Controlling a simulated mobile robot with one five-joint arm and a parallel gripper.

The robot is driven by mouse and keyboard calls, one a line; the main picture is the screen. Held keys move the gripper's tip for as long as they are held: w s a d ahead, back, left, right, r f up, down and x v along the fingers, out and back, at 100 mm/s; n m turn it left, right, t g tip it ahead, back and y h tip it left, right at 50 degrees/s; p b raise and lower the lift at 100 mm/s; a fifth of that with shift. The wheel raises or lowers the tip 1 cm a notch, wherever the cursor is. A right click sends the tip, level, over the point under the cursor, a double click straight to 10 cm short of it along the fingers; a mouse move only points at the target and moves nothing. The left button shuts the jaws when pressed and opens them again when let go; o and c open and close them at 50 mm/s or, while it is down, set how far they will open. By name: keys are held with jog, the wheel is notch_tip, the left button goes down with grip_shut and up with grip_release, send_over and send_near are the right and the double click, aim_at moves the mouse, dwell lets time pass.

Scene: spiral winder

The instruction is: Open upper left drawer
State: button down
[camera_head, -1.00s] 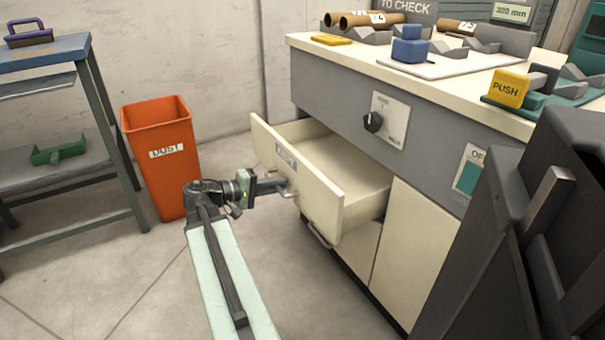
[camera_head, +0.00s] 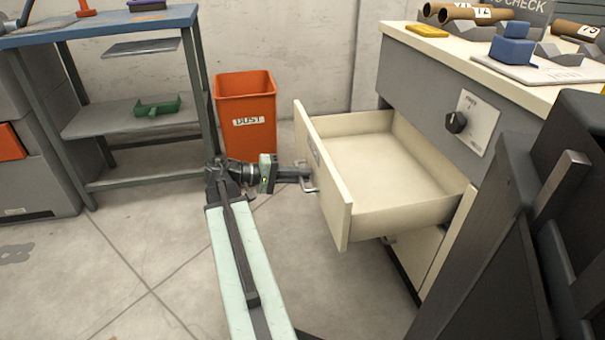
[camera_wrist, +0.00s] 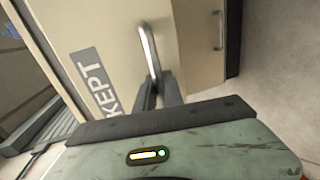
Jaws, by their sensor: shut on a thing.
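The upper left drawer (camera_head: 335,195) of the cream and grey cabinet stands pulled far out, and its empty inside shows in the head view. Its front also shows in the wrist view (camera_wrist: 185,35), with a label reading "KEPT" (camera_wrist: 93,82). My gripper (camera_head: 302,176) is at the drawer front, shut on the metal bar handle (camera_wrist: 150,50). In the wrist view the fingers (camera_wrist: 160,92) close around one end of the handle.
An orange dust bin (camera_head: 246,125) stands behind the drawer, left of the cabinet. A blue-topped shelf table (camera_head: 110,22) is at the far left. A cupboard door (camera_head: 425,265) with a handle lies below the drawer. Open floor (camera_head: 100,265) lies at the left.

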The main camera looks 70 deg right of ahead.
jog(key=c, duration=1.5)
grip_release()
jog(key=shift+d+r, duration=0.15)
jog(key=shift+o, duration=0.2)
jog(key=p+v, duration=0.1)
jog(key=v, duration=0.6)
jog(key=shift+w+a, duration=0.25)
jog(key=shift+w, duration=0.05)
